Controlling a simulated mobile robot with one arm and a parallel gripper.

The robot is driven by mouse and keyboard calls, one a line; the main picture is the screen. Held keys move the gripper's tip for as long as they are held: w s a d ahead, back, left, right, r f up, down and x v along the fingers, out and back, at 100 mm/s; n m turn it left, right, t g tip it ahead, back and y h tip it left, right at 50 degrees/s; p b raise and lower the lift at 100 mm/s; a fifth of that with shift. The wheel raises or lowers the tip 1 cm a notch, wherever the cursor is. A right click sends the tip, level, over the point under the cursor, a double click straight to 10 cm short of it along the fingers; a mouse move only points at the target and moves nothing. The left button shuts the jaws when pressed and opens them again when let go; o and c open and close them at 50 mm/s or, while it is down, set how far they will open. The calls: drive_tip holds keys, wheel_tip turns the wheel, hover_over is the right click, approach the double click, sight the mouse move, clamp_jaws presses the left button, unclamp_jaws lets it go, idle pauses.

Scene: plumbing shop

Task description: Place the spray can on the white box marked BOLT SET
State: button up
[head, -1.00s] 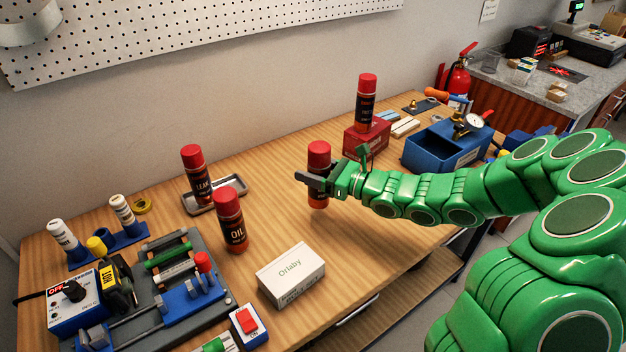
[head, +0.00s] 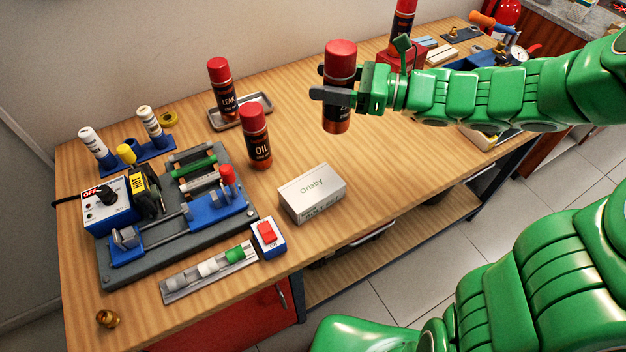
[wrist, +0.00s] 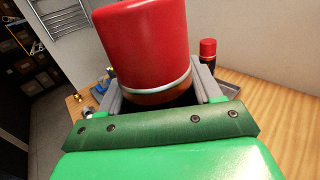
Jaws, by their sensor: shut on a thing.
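My gripper (head: 338,97) is shut on a red-capped dark spray can (head: 339,62) and holds it upright, raised above the bench. In the wrist view the spray can's red cap (wrist: 145,45) stands between the two grey fingers, and its body is mostly hidden. A white box (head: 312,193) lies on the bench, below and a little left of the held can. Its top reads "Orlaby"; the print on its front side is too small to read surely. The can is well apart from the box.
A can marked OIL (head: 256,135) stands left of the box, and one marked LEAK (head: 220,85) stands on a metal tray (head: 262,97). Another can (head: 403,20) stands on a red box (head: 418,58). A red switch (head: 268,235) sits just left of the white box. Bench right of the box is clear.

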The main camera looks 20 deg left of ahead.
drive_tip(key=s+d+r+n+g+h, duration=0.1)
drive_tip(key=s+d+n+g+h, duration=0.3)
drive_tip(key=s, duration=0.6)
drive_tip(key=s+d+r+n+g+y, duration=0.15)
drive_tip(key=s+g, duration=0.35)
drive_tip(key=s, duration=0.5)
drive_tip(key=w+a+f, duration=0.8)
drive_tip(key=w+f, duration=0.2)
drive_tip(key=f, duration=0.3)
drive_tip(key=shift+w+f+n, duration=0.2)
drive_tip(key=shift+w+n, duration=0.15)
drive_tip(key=shift+f+h, duration=0.15)
drive_tip(key=shift+h, duration=0.1)
drive_tip(key=o, duration=1.2)
drive_tip(key=shift+o, duration=0.2)
